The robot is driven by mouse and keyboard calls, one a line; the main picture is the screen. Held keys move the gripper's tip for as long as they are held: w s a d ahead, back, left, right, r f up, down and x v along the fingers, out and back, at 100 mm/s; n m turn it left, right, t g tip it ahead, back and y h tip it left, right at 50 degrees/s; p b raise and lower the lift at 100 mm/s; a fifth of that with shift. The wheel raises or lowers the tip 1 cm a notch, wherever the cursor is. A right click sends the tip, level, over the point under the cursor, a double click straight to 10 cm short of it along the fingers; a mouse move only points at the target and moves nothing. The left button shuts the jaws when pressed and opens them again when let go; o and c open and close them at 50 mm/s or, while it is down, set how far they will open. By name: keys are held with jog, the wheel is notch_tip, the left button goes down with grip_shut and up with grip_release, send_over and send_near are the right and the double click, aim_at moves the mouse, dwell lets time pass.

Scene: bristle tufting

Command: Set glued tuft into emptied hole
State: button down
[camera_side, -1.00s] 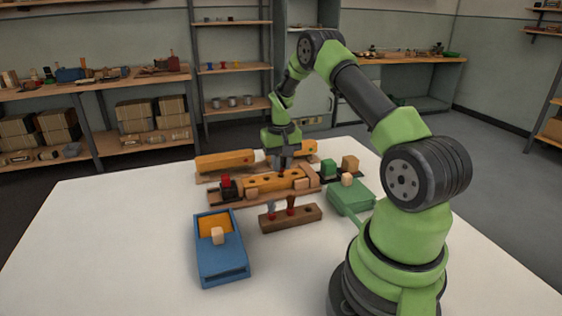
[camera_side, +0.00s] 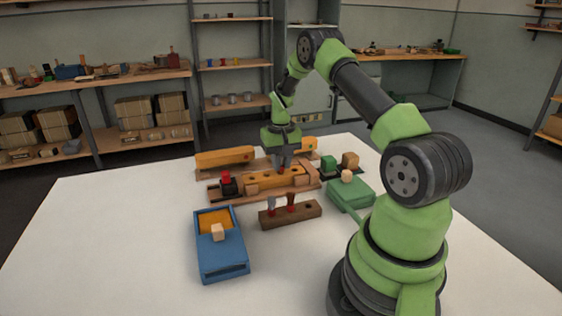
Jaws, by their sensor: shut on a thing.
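The orange-brown brush block (camera_side: 262,184) with dark holes lies clamped on a wooden fixture near the table's middle. My gripper (camera_side: 281,168) is upright just above the block, with its tips close to the top face. It is shut on a small tuft, which is mostly hidden between the jaws; a reddish bit shows at the tips. I cannot tell whether the tuft's end is inside a hole. Which hole lies under it is also hidden.
A wooden stand (camera_side: 310,213) with upright grey and dark red pieces is in front of the fixture. A blue box (camera_side: 222,262) with an orange inside is front left. A green box (camera_side: 349,195) is at right. The table's left side is clear.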

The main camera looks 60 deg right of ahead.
jog(key=shift+f, duration=0.25)
dwell(0.4)
jog(key=c, duration=0.6)
grip_release()
jog(key=shift+r, duration=3.5)
